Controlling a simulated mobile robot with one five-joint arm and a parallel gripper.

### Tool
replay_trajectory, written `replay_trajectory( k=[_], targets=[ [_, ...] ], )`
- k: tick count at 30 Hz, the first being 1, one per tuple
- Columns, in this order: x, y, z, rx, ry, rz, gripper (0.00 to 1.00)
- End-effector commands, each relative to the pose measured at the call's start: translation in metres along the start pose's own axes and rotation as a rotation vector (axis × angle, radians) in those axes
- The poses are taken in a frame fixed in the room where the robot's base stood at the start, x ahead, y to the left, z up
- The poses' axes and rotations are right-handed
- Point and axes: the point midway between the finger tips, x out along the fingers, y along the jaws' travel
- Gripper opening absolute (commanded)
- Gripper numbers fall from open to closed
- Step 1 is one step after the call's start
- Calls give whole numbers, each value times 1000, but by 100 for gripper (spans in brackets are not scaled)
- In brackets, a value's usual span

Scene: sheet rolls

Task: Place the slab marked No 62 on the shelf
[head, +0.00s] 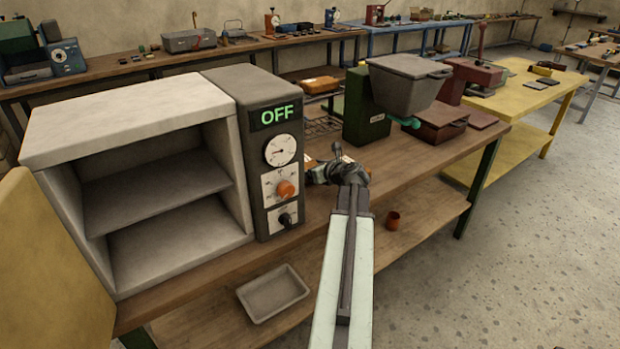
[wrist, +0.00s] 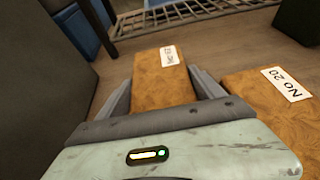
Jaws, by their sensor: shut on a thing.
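My gripper (wrist: 163,95) is shut on an orange-brown slab (wrist: 158,85) in the wrist view, one jaw on each side. The slab's white label is too small to read surely. A second brown slab (wrist: 270,110), labelled No 20, lies at the right, apart from the held one. In the head view my gripper (head: 338,170) is over the bench right of the oven, and the slabs are mostly hidden there. The shelf (head: 155,187) is a grey board halfway up inside the open, empty oven (head: 120,118) at the left.
The oven's control panel (head: 280,150) reads OFF and stands between the oven opening and my gripper. A green hopper machine (head: 367,110) stands right of my gripper. A wire rack (wrist: 185,15) lies beyond the slabs. A grey tray (head: 272,293) is on the lower board.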

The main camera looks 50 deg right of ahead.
Motion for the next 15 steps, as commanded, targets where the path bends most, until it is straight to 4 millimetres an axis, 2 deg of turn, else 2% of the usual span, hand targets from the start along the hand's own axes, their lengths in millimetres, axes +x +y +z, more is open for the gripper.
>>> replay_trajectory(
  k=[1, 7, 11, 12, 14, 15],
  targets=[
    [4, 0, -10, 1, -1, 0, 8],
    [2, 0, -6, 1, -1, 0, 8],
    [4, 0, -10, 1, -1, 0, 8],
    [4, 0, -10, 0, 0, 0, 80],
    [4, 0, -9, 0, 0, 0, 97],
    [4, 0, -9, 0, 0, 0, 99]
  ],
)
